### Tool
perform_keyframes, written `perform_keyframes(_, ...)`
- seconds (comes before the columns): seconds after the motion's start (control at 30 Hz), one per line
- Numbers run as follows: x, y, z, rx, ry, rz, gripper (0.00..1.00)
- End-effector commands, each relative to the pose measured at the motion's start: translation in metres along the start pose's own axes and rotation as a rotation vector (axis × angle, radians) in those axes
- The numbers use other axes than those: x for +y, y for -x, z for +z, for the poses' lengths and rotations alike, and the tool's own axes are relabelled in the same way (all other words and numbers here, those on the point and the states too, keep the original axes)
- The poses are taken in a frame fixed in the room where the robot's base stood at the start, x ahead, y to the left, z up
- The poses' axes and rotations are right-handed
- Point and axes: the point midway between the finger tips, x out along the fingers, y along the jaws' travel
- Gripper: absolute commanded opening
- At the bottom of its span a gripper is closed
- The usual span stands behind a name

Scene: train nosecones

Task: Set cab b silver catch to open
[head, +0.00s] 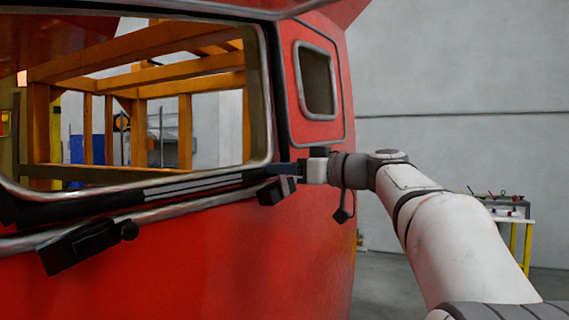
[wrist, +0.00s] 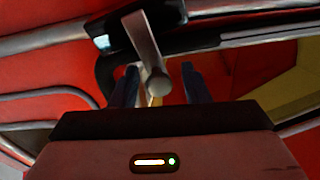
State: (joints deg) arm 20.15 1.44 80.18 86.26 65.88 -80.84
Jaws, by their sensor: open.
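The silver catch (wrist: 147,50) shows in the wrist view as a pale metal lever with a round knob at its near end. It hangs from a black mount (wrist: 178,14) on the red cab front. My gripper (wrist: 158,82) is open, with its two dark fingers on either side of the knob end; I cannot tell whether they touch it. In the head view my gripper (head: 286,169) is at the lower right corner of the big window, just above a black catch housing (head: 274,192). The silver lever is mostly hidden there.
The red cab (head: 200,262) fills the left, with a metal-framed window opening (head: 263,100). A second black catch (head: 80,246) sits lower left under the sill. A small side window (head: 316,80) is above my wrist. A workbench (head: 513,219) stands at the far right.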

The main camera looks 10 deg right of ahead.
Motion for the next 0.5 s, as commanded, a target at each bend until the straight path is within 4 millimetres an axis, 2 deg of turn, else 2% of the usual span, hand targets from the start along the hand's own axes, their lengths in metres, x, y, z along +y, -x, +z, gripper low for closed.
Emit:
perform_keyframes(0.13, -0.0002, -0.0107, -0.0001, -0.001, 0.000, 0.000, 0.42)
perform_keyframes(0.4, 0.0002, -0.0116, 0.0007, -0.001, 0.000, 0.001, 0.42)
perform_keyframes(0.5, 0.0002, -0.0114, 0.0007, -0.001, 0.000, 0.001, 0.34)
